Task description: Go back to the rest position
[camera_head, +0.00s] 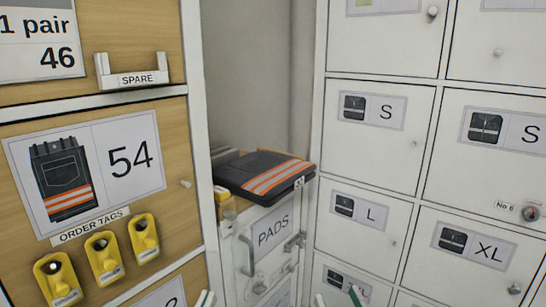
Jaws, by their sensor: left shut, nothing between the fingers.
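Only the tips of my grippers show, at the bottom edge of the head view. My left gripper (205,298) is shut and empty, low in front of the wooden locker's right edge. My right gripper (338,298) shows two fingertips standing apart, in front of the lower white doors. It looks open, with nothing seen between the tips. The rest of both grippers is out of the picture. Neither gripper visibly touches anything.
A folded dark garment with orange stripes (265,176) lies on a white unit labelled PADS (270,232). A wooden locker with a 54 label (130,160) and yellow order tags (104,257) stands left. White locker doors (375,150) stand right.

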